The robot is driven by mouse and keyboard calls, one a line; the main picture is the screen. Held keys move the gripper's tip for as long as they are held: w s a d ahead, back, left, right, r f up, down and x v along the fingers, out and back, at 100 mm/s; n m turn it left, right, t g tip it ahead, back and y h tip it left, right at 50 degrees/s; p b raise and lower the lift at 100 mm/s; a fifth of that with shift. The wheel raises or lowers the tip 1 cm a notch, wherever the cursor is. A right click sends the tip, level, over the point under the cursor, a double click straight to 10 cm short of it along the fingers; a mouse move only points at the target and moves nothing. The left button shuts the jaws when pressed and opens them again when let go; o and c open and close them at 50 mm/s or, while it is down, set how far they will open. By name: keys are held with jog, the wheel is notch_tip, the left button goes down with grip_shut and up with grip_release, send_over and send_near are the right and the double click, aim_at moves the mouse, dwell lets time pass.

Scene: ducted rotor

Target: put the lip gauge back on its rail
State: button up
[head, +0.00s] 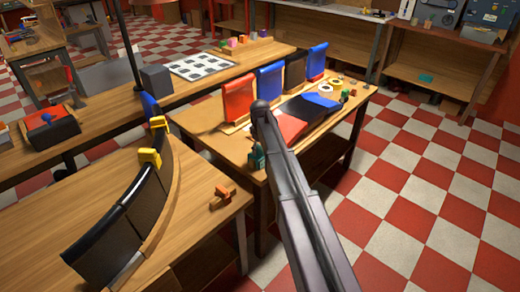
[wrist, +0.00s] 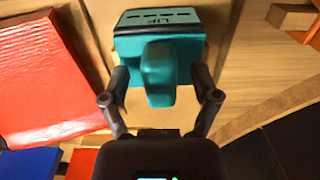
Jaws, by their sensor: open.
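The lip gauge is a teal block marked "LIP" with a raised rounded grip (wrist: 160,72), at the top middle of the wrist view. In the head view a small teal block (head: 257,158), which looks like the same gauge, is at the wooden table's near corner, beside my arm. My gripper (wrist: 161,90) is open, with one finger on each side of the grip; I cannot tell if they touch it. In the head view my arm hides the gripper. I cannot tell which part is the gauge's rail.
A curved black duct wall (head: 120,225) with yellow clamps (head: 149,158) stands on the left table. Orange blocks (head: 222,196) lie near it. Red (head: 238,98) and blue (head: 269,82) panels stand on the middle table. A red slab (wrist: 48,75) is left of the gauge in the wrist view.

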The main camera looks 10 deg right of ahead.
jog(key=shift+r+p, duration=4.9)
jog(key=shift+r, duration=0.05)
jog(key=shift+s, duration=0.1)
jog(key=s+m, duration=0.7)
jog(key=s, duration=2.2)
jog(key=shift+d, duration=0.2)
jog(key=shift+c, duration=1.4)
